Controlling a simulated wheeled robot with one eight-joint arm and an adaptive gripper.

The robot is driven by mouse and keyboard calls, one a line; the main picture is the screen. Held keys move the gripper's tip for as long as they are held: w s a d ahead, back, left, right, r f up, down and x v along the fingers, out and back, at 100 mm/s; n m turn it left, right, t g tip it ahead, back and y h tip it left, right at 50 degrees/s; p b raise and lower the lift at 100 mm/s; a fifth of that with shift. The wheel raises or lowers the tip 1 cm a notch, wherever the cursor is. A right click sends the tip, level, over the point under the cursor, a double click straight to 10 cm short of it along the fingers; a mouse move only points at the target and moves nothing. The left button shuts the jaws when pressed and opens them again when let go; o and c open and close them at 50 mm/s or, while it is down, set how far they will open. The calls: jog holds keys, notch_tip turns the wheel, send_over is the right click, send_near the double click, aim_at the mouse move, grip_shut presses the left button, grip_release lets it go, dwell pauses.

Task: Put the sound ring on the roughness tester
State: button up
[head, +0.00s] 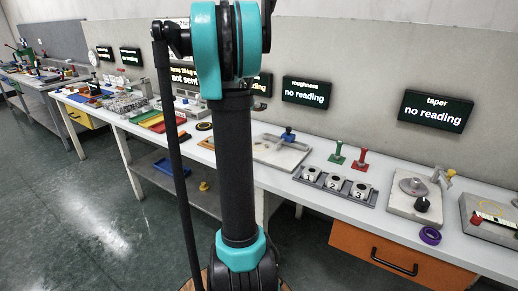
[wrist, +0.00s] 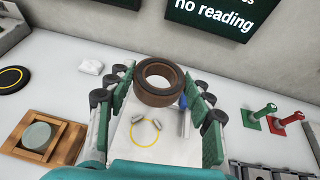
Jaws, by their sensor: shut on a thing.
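In the wrist view my gripper (wrist: 160,88) is shut on a brown ring (wrist: 158,96), held between its green-padded fingers. The ring is tilted toward the camera, with its bore visible. Behind and below it is the pale plate of the roughness tester (wrist: 144,152), with a yellow circle, two small grey pads and a blue part at the right. The ring appears above the plate and covers part of it; the gap is hard to judge. In the head view the tester (head: 268,152) stands on the bench below the roughness display (head: 306,92). My arm hides the gripper there.
A wooden block with a round grey disc (wrist: 38,136) and a black disc with a yellow ring (wrist: 12,78) lie left of the tester. Green (head: 337,152) and red (head: 361,159) stamps and a numbered rack (head: 334,187) stand right. A purple ring (head: 430,236) lies farther right.

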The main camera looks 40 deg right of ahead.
jog(key=f, duration=1.9)
jog(key=shift+s+d+f, duration=0.15)
jog(key=shift+d+f, duration=0.1)
jog(key=shift+f, duration=0.15)
jog(key=shift+f, duration=0.1)
jog(key=o, duration=1.3)
